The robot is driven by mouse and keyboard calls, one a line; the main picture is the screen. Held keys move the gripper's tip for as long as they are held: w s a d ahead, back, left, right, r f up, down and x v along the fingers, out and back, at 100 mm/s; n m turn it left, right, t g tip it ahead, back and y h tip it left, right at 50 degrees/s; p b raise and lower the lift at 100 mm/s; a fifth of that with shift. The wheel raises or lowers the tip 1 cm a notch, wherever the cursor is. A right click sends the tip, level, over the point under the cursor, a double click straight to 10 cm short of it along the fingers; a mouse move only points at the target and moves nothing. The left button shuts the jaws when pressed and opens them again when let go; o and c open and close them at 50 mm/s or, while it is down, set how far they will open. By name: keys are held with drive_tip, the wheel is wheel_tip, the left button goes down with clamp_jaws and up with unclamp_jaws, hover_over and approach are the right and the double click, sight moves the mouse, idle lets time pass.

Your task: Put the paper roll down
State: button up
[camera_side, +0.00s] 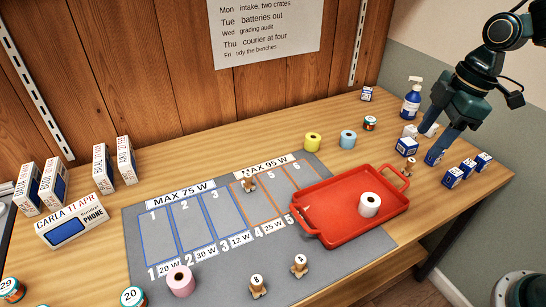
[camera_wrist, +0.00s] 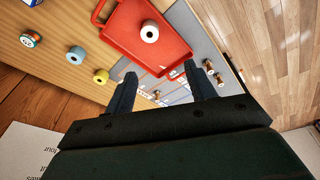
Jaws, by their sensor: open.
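A white paper roll (camera_side: 370,205) stands upright in the red tray (camera_side: 335,236); the wrist view shows the roll (camera_wrist: 149,32) in the tray too. A yellow roll (camera_side: 312,142) and a light blue roll (camera_side: 348,139) stand behind the tray. A pink roll (camera_side: 180,281) stands at the front edge of the grey mat. My gripper (camera_side: 431,143) is at the right, pointing down over the small boxes, apart from every roll. In the wrist view my gripper's (camera_wrist: 160,72) fingers are spread with nothing held between them.
The grey mat (camera_side: 215,277) has numbered slots and several wooden pegs. Small blue-and-white boxes (camera_side: 453,177) stand right of the tray, with a pump bottle (camera_side: 411,100) behind. The bench is clear between the phone boxes and the yellow roll.

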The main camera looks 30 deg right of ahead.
drive_tip(key=s+r+m+t+h, duration=0.1)
drive_tip(key=s+r+m+t, duration=0.1)
drive_tip(key=s+m, duration=0.4)
drive_tip(key=s+r+m+t+h, duration=0.1)
drive_tip(key=s+r+m, duration=0.3)
drive_tip(key=s, duration=0.5)
drive_tip(key=shift+d+r+m+t, duration=0.15)
drive_tip(key=shift+r+m+t, duration=0.2)
drive_tip(key=shift+m, duration=0.55)
drive_tip(key=o, duration=0.4)
